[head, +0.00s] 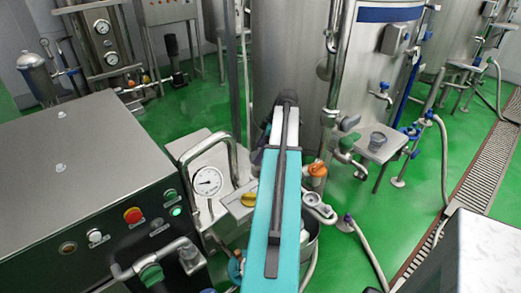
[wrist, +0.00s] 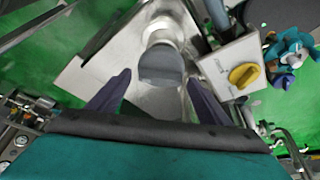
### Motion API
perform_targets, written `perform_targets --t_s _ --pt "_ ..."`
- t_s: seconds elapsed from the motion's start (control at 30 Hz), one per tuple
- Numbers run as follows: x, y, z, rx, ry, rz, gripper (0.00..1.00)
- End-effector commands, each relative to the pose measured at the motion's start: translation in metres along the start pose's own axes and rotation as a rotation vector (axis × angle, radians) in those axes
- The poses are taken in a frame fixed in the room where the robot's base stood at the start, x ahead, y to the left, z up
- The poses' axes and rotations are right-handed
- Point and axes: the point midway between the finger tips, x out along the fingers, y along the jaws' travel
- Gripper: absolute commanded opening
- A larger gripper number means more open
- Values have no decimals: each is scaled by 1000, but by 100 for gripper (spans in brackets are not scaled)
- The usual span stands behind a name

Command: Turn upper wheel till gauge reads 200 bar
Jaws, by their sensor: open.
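The round white-faced gauge (head: 208,181) stands on the machine's steel block, left of my arm. Its needle is too small to read surely. In the wrist view my gripper (wrist: 158,95) is open, its two dark purple fingers apart with nothing held. A grey round-topped part (wrist: 160,67) on a steel stem lies between and beyond the fingers; I cannot tell whether it touches them. A teal handwheel (wrist: 290,48) is at the upper right, clear of the fingers. Whether it is the upper wheel cannot be told. My arm hides part of the machine in the head view.
A yellow knob (wrist: 243,75) on a grey box sits right of my fingers, also seen in the head view (head: 249,199). A bent steel pipe (head: 205,140) arches over the gauge. A control cabinet (head: 80,170) stands left, a tank (head: 285,60) behind.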

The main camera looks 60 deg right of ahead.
Motion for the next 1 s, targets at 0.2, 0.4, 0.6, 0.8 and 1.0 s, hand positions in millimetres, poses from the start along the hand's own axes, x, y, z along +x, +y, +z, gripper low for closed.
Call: perform_targets --t_s 0.2,0.4,0.6,0.8,1.0 --pt "0 0 0 0 0 0 50" --pt "0 -1 0 1 0 1 31" --pt "0 -1 0 18 0 7 31" --pt "0 -2 1 80 0 34 31" --pt "1 -4 1 194 0 81 31"
